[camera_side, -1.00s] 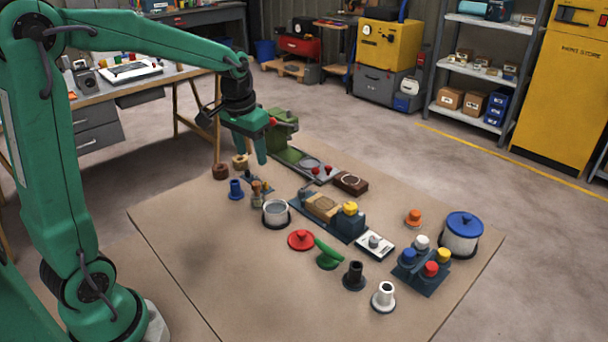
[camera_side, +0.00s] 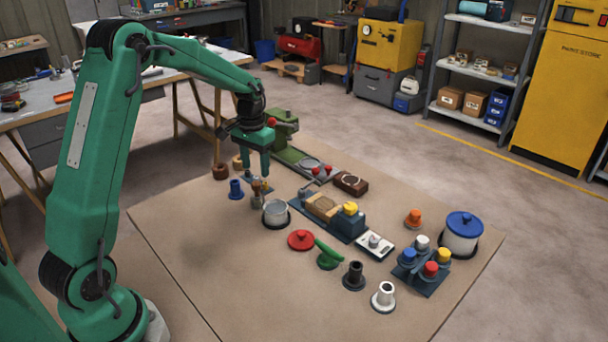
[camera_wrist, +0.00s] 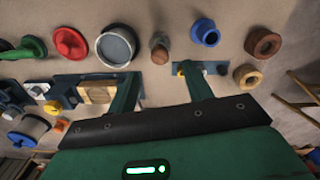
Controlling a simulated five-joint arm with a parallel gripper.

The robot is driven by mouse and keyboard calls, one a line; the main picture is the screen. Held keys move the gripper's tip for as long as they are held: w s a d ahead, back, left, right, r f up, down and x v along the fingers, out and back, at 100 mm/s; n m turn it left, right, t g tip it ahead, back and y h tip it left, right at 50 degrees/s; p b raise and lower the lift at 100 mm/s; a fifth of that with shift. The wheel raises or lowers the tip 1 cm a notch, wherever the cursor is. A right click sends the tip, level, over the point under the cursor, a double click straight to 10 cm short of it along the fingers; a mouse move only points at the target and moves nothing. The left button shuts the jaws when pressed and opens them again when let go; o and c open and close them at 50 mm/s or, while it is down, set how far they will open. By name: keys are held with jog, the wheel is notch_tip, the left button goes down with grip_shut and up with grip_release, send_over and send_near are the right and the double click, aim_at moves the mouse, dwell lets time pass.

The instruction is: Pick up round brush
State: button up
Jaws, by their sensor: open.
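A small upright piece with a brown top and greyish body, which looks like the round brush (camera_side: 257,200), stands on the brown work board just below my gripper (camera_side: 257,176). In the wrist view the same piece (camera_wrist: 159,48) lies just beyond the gap between my fingertips (camera_wrist: 160,72). My gripper is open and points down, with one finger to each side of the piece's line. Nothing shows between the fingers. A finger partly covers a small blue rack (camera_wrist: 214,68) beside the piece.
A grey round pot (camera_side: 276,213) stands close on the right of the piece, and a blue flanged piece (camera_side: 236,189) on its left. Brown and tan rings (camera_wrist: 263,43) lie farther out. A green machine (camera_side: 284,135) stands behind. The board's front left is clear.

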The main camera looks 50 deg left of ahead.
aim_at(256, 183)
jog(key=shift+s+f, duration=0.15)
jog(key=shift+f, duration=3.5)
jog(key=c, duration=1.1)
